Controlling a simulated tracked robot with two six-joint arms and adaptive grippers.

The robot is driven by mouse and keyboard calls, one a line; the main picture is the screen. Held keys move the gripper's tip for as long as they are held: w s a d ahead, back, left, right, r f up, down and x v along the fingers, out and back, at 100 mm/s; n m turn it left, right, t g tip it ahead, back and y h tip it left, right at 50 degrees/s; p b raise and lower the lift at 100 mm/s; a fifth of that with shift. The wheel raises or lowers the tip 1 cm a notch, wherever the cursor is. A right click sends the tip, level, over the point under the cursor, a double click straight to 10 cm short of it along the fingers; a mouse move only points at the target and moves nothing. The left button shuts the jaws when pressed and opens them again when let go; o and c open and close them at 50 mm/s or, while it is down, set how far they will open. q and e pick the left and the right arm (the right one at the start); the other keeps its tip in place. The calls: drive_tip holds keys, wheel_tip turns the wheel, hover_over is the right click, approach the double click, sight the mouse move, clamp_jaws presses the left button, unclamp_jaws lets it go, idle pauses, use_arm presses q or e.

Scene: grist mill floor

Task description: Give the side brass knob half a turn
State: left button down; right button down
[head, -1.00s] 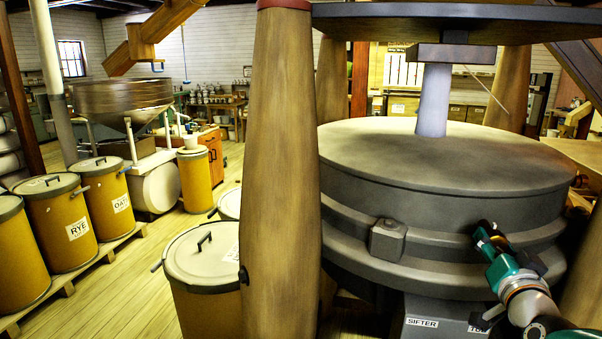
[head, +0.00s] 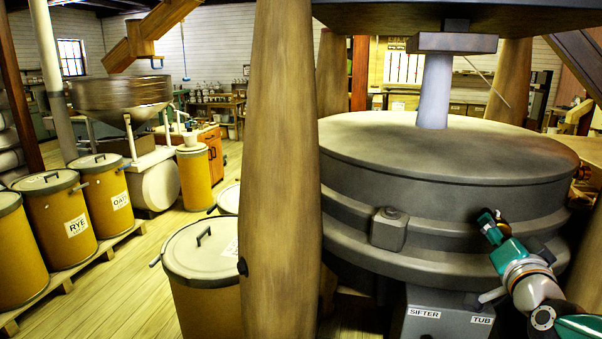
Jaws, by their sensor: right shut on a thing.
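My right gripper (head: 488,219) is at the right front side of the big round grey millstone casing (head: 400,180), against its stepped lower rim. Its small dark fingers are closed. My right arm comes in from the lower right corner. My left gripper is not in view.
A thick wooden post (head: 280,180) stands left of the casing. A lidded bin (head: 202,255) stands beside it. A grey box labelled SIFTER and TUB (head: 450,328) is below the casing. Open plank floor (head: 120,280) lies at the left.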

idle(0.4)
drive_tip(key=shift+f+m+b, duration=0.1)
drive_tip(key=shift+m+b, duration=1)
drive_tip(key=shift+m, duration=0.3)
drive_tip(key=shift+m+b, duration=0.5)
drive_tip(key=shift+b, duration=0.1)
drive_tip(key=shift+m+b, duration=0.35)
drive_tip(key=shift+m, duration=0.35)
